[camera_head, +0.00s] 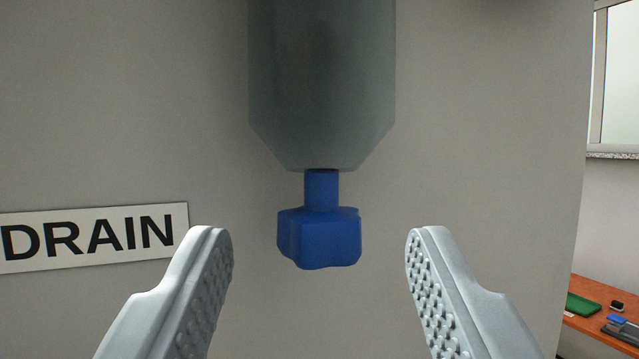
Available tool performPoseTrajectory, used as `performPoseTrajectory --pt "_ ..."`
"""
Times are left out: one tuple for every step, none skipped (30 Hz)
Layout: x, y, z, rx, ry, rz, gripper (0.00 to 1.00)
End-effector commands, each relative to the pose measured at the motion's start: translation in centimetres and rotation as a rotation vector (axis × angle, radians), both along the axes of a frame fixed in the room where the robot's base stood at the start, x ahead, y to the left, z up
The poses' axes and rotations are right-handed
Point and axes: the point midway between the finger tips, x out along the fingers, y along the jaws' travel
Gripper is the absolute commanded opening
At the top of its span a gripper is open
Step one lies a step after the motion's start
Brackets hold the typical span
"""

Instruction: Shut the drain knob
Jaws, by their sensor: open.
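The blue drain knob (319,238) hangs at the lower end of a grey-green, tapered cylinder (321,85) in the middle of the head camera view. A narrow blue stem joins the knob to the cylinder. A white label reading DRAIN (92,237) is on the grey panel to the left. My gripper (320,248) is open and empty. Its two ridged grey fingers stand to the left and right of the knob in the picture, with a clear gap on each side. Neither finger appears to touch the knob.
The grey panel (480,130) fills most of the view behind the knob. Beyond its right edge stands an orange-brown table (592,338) with a green item (582,305) and several small objects. A window (619,80) is at the upper right.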

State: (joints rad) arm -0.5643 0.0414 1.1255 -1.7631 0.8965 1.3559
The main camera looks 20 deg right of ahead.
Motion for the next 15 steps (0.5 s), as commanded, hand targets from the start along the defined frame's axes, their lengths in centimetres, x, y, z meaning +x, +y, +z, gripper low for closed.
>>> performPoseTrajectory --pt "0.45 -0.26 0.18 0.0 0.0 -0.002 0.5" --pt "0.63 -0.34 0.29 0.001 0.0 -0.002 0.5" --pt "0.83 -0.42 0.4 0.0 0.0 -0.001 0.5" --pt "0.97 -0.45 0.44 0.0 0.0 0.0 0.5" --pt "1.08 -0.48 0.47 -0.001 0.0 0.0 0.5" --pt "1.2 -0.51 0.49 -0.001 0.0 0.0 0.5" --pt "1.25 -0.53 0.52 -0.001 0.001 0.001 0.5" --pt "1.28 -0.54 0.53 -0.001 0.001 0.001 0.5" --pt "1.31 -0.55 0.54 -0.001 0.001 0.001 0.5" --pt "1.3 -0.56 0.55 -0.001 0.001 0.001 0.5" --pt "1.3 -0.56 0.55 -0.001 0.001 0.001 0.5" --pt "1.28 -0.56 0.56 -0.001 0.001 0.001 0.5" --pt "1.28 -0.56 0.56 -0.001 0.001 0.001 0.5" --pt "1.28 -0.56 0.56 -0.001 0.001 0.001 0.5" --pt "1.28 -0.56 0.56 0.0 0.0 0.001 0.48"
